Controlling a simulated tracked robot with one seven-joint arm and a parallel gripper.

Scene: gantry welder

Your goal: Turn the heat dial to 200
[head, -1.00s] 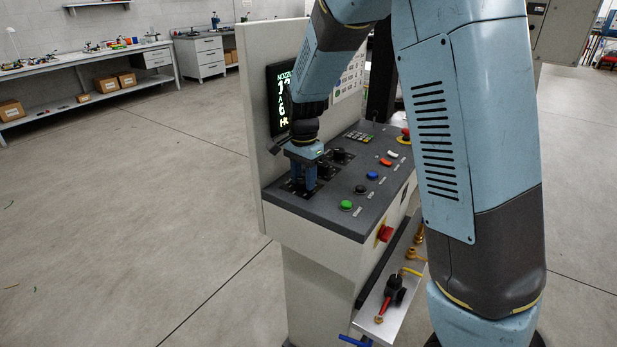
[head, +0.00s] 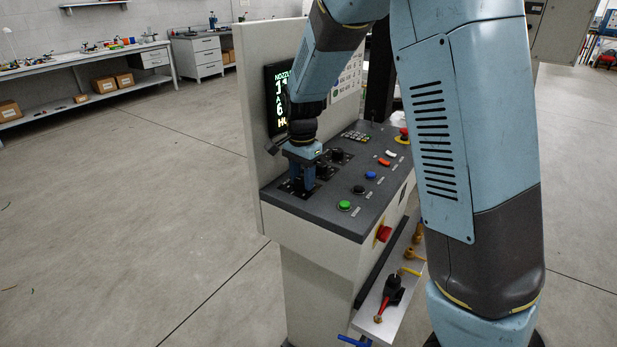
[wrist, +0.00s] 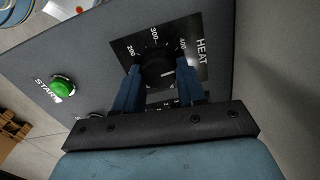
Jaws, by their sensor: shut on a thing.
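The heat dial is a black round knob (wrist: 157,72) on a black plate marked HEAT, with 200, 300 and 400 around it in the wrist view. My gripper (wrist: 158,68) has one blue finger on each side of the knob and is shut on it. I cannot make out where the dial's pointer stands. In the head view my gripper (head: 303,187) points down onto the near left corner of the sloped control panel (head: 325,215), and the fingers mostly hide the dial.
A green START button (wrist: 62,86) is beside the dial plate. Other black knobs (head: 338,156) and a blue button (head: 370,175) are farther along the panel. A lit screen (head: 281,100), partly hidden by my arm, stands behind the gripper.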

